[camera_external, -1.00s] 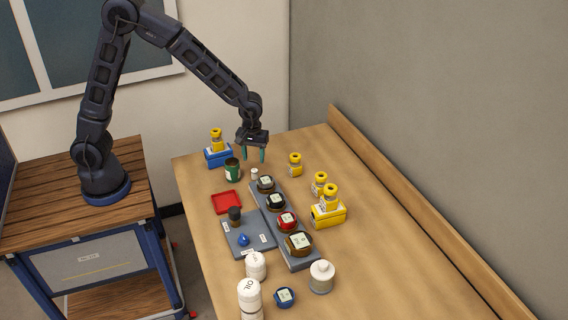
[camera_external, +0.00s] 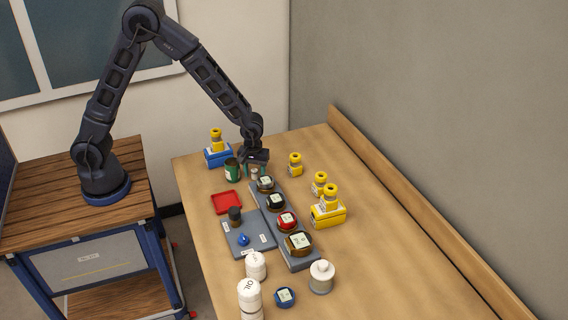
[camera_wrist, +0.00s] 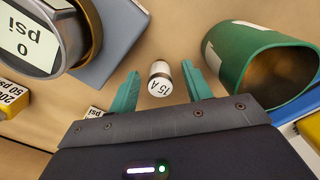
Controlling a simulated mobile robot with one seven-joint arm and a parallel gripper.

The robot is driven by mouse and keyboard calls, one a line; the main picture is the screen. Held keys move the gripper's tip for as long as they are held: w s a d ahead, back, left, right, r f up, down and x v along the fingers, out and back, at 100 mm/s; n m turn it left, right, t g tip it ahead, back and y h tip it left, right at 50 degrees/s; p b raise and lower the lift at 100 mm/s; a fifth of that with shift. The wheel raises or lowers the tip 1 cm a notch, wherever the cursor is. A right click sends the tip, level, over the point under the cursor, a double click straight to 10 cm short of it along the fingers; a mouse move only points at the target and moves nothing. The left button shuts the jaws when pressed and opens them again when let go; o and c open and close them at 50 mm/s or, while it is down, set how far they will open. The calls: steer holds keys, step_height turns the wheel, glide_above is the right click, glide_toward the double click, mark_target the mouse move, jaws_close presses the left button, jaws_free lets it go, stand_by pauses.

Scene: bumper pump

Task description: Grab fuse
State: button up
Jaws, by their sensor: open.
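The fuse (camera_wrist: 159,79) is a small white cylinder with metal end and the label "15 A". In the wrist view it stands on the table between the two teal fingers of my gripper (camera_wrist: 161,90), with a gap on each side. My gripper is open and empty. In the external view my gripper (camera_external: 254,170) is low over the far end of the table, around the fuse (camera_external: 254,173), which is partly hidden by the fingers.
A green cup (camera_wrist: 248,62) stands close to the right finger in the wrist view. A round gauge marked "0 psi" (camera_wrist: 35,35) on a grey rack (camera_wrist: 118,30) is at the left. A blue box (camera_external: 217,158) with a yellow-topped part stands behind the cup. A red tray (camera_external: 227,202) is nearer.

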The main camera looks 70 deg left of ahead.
steer(key=c, duration=1.1)
steer(key=shift+o, duration=0.2)
steer(key=shift+r, duration=0.15)
